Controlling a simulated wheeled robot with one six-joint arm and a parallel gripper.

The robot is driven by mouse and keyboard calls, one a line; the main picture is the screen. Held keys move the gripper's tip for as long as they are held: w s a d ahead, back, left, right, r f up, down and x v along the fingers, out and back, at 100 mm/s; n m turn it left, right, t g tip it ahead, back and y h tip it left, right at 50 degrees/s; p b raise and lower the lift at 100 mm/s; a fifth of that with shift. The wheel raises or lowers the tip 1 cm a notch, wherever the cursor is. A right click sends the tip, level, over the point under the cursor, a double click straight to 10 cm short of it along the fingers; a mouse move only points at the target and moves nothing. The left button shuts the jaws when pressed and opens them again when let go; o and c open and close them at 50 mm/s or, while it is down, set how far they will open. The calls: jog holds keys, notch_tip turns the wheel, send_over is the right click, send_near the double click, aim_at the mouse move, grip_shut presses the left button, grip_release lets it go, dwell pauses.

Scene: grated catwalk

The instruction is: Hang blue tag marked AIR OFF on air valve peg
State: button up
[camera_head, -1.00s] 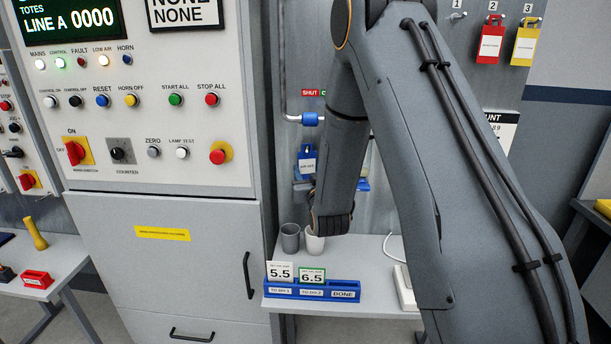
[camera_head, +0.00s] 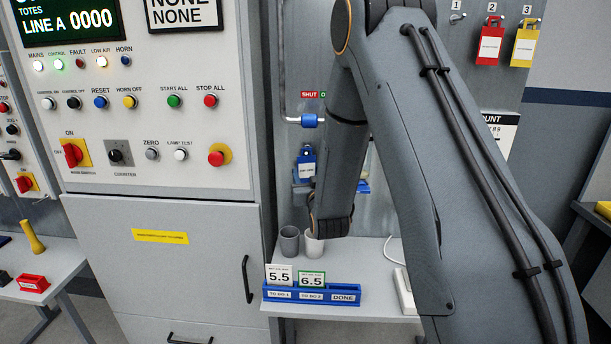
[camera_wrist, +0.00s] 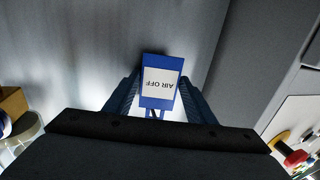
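The blue tag (camera_wrist: 160,72) shows in the wrist view with a white label reading AIR OFF, upside down in that picture. It sits between the two fingers of my gripper (camera_wrist: 160,92), its side edges against them with no clear gap. In the head view the blue tag (camera_head: 306,160) is upright, just left of my forearm, in front of the grey wall panel. My arm hides most of the gripper there. The blue air valve fitting (camera_head: 310,121) is on the pipe above the tag, beside a red SHUT label (camera_head: 310,95). I cannot make out the peg.
A small shelf below holds two cups (camera_head: 290,240) and a blue card rack (camera_head: 310,295) with two cards. The tall control cabinet (camera_head: 165,265) stands close on the left. Red (camera_head: 490,45) and yellow (camera_head: 525,45) tags hang on numbered hooks at upper right; hook 1 is empty.

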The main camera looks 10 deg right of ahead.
jog(key=o, duration=0.4)
jog(key=shift+c, duration=0.2)
jog(key=shift+d, duration=0.1)
jog(key=s+f+g, duration=0.2)
jog(key=s+g, duration=0.3)
jog(key=s, duration=0.7)
jog(key=s+a+f+g+b, duration=0.1)
jog(key=s+f+g, duration=0.2)
jog(key=s, duration=1)
jog(key=s+a+f+g+y+b, duration=0.1)
jog(key=s+f+g, duration=0.2)
jog(key=s+g, duration=0.5)
jog(key=s, duration=0.5)
jog(key=shift+n+g, duration=0.3)
jog(key=shift+g, duration=0.1)
jog(key=shift+a+f, duration=0.1)
